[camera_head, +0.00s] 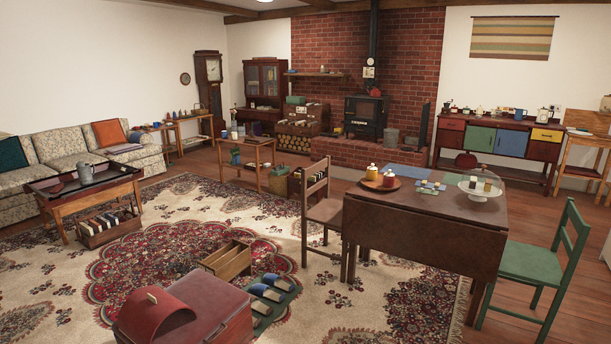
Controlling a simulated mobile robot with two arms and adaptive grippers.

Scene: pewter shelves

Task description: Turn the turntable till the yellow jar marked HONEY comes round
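A round wooden turntable (366,184) lies on the dark drop-leaf table (428,215) at right of centre. On it stand small jars with pale lids: a yellow jar (371,173) on the left and another jar (389,180), yellowish to orange, on the right. At least one more darker jar seems to show between or behind them, too small to tell. No marking on any jar is legible from here, so I cannot tell which one says HONEY. Neither of my grippers is in view. The turntable is some way off across the rug.
A brown chair (322,213) stands at the table's left and a green chair (541,259) at its right. A glass-domed stand (482,190) shares the table top. A wooden box (227,262) and a dark red chest (215,305) sit in front on the rug.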

